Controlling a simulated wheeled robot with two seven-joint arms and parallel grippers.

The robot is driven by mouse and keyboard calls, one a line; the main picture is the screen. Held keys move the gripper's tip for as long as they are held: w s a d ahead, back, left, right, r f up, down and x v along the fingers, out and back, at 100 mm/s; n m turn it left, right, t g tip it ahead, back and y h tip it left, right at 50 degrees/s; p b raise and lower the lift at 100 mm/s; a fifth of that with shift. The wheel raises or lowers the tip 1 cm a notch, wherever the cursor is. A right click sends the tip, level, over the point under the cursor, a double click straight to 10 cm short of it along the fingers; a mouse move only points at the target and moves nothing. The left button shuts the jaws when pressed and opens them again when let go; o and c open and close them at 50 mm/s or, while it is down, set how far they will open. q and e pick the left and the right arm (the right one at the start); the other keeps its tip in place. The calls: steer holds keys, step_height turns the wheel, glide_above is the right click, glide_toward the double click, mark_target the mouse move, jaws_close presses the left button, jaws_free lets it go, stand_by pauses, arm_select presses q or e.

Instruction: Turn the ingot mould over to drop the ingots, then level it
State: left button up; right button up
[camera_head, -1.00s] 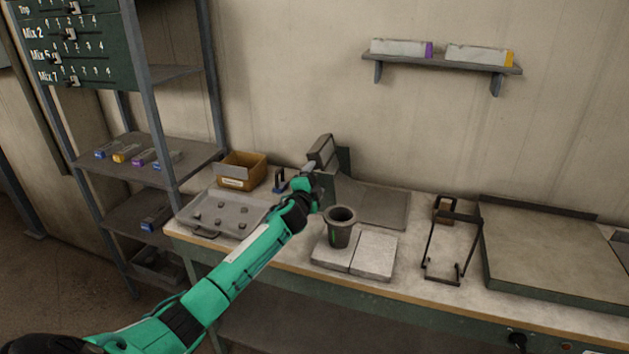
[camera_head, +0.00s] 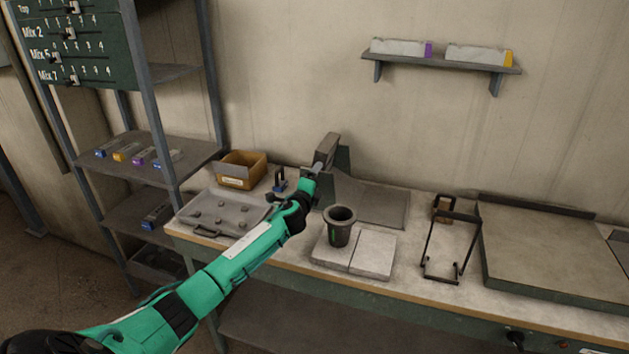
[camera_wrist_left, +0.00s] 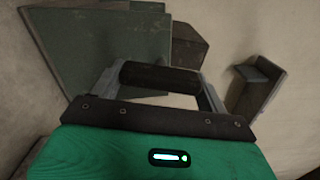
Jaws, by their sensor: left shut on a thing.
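The ingot mould (camera_head: 327,148), a grey block, is held up at the green upright plate (camera_head: 343,161) at the back of the bench. It looks tipped on its side; its cavities and any ingots are hidden. My left gripper (camera_head: 311,179) is just below and left of it. In the left wrist view the gripper (camera_wrist_left: 160,84) is shut on a dark round handle (camera_wrist_left: 158,77), apparently the mould's. A dark block behind it (camera_wrist_left: 188,48) is probably the mould. A flat grey plate (camera_head: 378,207) lies on the bench beside the upright plate. My right gripper is not in view.
A tray (camera_head: 190,215) with several small lumps and an orange bin (camera_head: 240,170) stand left. A dark crucible (camera_head: 340,229) stands on pale slabs (camera_head: 372,255) in front. A wire frame (camera_head: 449,250) and a large flat plate (camera_head: 560,245) are right.

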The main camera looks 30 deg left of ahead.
arm_select(q)
steer(key=shift+f+m, duration=0.2)
steer(key=shift+m, duration=1)
steer(key=shift+f+m+p, duration=0.1)
steer(key=shift+m+p, duration=0.4)
steer(key=shift+m, duration=1.1)
steer(key=o, duration=1.4)
